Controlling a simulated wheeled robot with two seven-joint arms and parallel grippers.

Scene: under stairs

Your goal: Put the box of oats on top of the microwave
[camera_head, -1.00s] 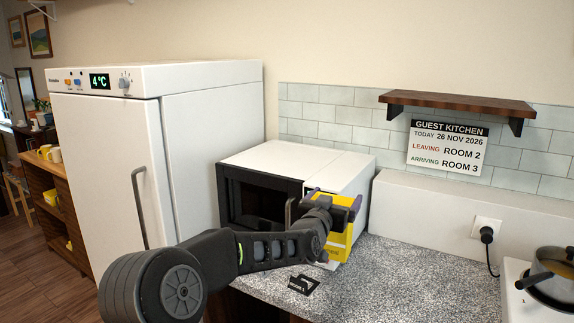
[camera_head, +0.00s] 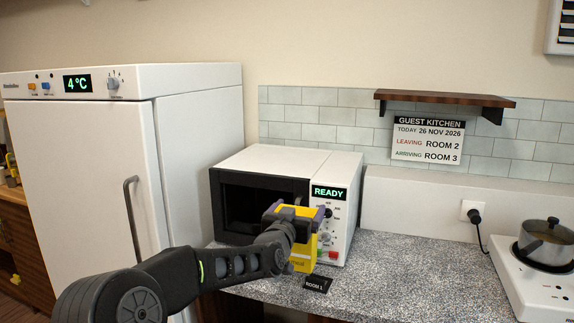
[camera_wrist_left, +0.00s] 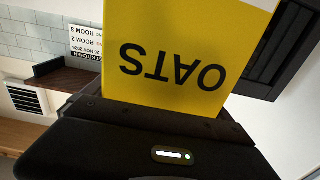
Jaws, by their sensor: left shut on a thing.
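The yellow box of oats (camera_head: 304,258) is in my left gripper (camera_head: 293,216), in front of the microwave's right half and below its top. I cannot tell whether its base touches the counter. In the left wrist view the box (camera_wrist_left: 185,55) fills the upper middle, its word OATS upside down. The left gripper is shut on the box's upper part. The white microwave (camera_head: 270,160) stands on the counter with its door shut; its display reads READY. Its top is bare. My left arm hides part of its lower front. My right gripper is not in view.
A white fridge (camera_head: 195,170) stands left of the microwave. A ROOM 1 card (camera_head: 317,284) lies on the speckled counter (camera_head: 400,280) near the box. A wooden shelf (camera_head: 440,98) hangs behind, to the right. A pot (camera_head: 545,240) sits on a hob at far right. The counter between is clear.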

